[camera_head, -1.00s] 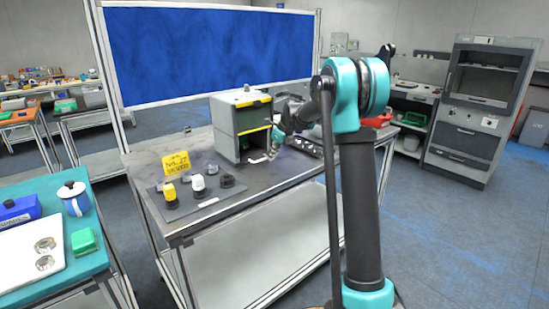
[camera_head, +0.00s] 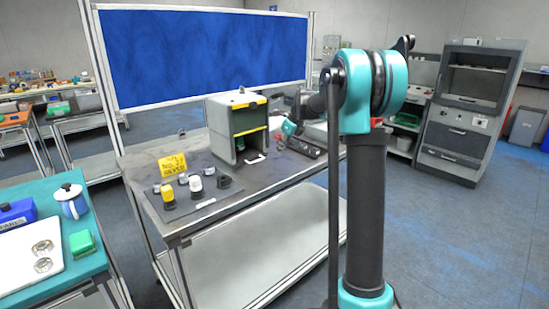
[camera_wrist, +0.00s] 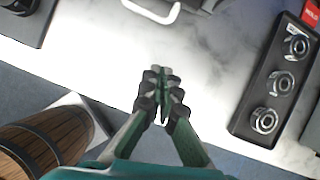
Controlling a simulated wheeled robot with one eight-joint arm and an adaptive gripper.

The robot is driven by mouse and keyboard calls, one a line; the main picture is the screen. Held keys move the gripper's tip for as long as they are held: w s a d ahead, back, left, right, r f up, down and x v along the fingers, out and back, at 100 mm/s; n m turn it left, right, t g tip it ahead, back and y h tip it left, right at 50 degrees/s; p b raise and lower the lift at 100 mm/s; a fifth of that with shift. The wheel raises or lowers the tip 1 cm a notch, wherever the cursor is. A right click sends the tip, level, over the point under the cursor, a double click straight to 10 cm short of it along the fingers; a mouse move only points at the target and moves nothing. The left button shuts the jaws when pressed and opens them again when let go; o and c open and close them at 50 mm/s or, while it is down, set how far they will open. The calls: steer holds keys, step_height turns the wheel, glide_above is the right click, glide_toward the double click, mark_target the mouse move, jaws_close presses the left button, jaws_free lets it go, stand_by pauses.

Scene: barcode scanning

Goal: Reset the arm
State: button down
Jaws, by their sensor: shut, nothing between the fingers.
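My arm (camera_head: 365,190) stands upright in the right half of the head view, teal and dark grey, with its upper links bent away over the table. My gripper (camera_wrist: 163,88) shows in the wrist view with its green and black fingers together and nothing between them. It is above the front edge of a pale tabletop (camera_wrist: 110,62), apart from the things on it. In the head view the fingers cannot be made out; the upper arm covers part of that area.
A grey-green box with yellow edges (camera_head: 222,135), a yellow sign (camera_head: 173,164) and several small jars stand on the table. In the wrist view, a black tray (camera_wrist: 245,118) holds silver round parts at right. A wooden barrel (camera_wrist: 45,140) is at lower left.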

steer(key=s+d+f+n+h, duration=0.1)
steer(key=s+f+n, duration=0.4)
steer(key=s, duration=0.9)
steer(key=s+d+f+n+h, duration=0.1)
steer(key=s+d+f+n, duration=0.3)
steer(key=s+n, duration=0.8)
steer(key=s+d+f+n+h, duration=0.1)
steer(key=s+f+n, duration=0.7)
steer(key=s, duration=0.8)
steer(key=shift+s+d+n+t+h, duration=0.3)
steer(key=shift+d+n+t+h, duration=0.1)
steer(key=shift+d+n, duration=0.35)
